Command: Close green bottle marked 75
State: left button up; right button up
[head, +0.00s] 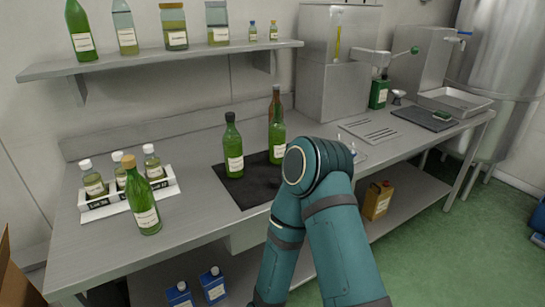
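Several green bottles stand upright on the metal bench, and I cannot read a 75 on any label. One with a dark cap (233,150) stands on the black mat (236,187). Another green bottle (277,142) stands to its right at the mat's back edge, with a brown bottle (275,92) close behind it; I cannot make out its mouth clearly. A third green bottle with a tan stopper (144,207) stands at the front left, before a white rack (100,210). One of my arms rises in front of the bench; its gripper does not show. My other gripper is out of view.
The white rack holds small capped bottles (92,180). A wall shelf (160,60) above carries more bottles. The bench between rack and mat is clear.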

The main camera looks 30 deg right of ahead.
aim_at(277, 128)
jog(key=l, duration=2.05)
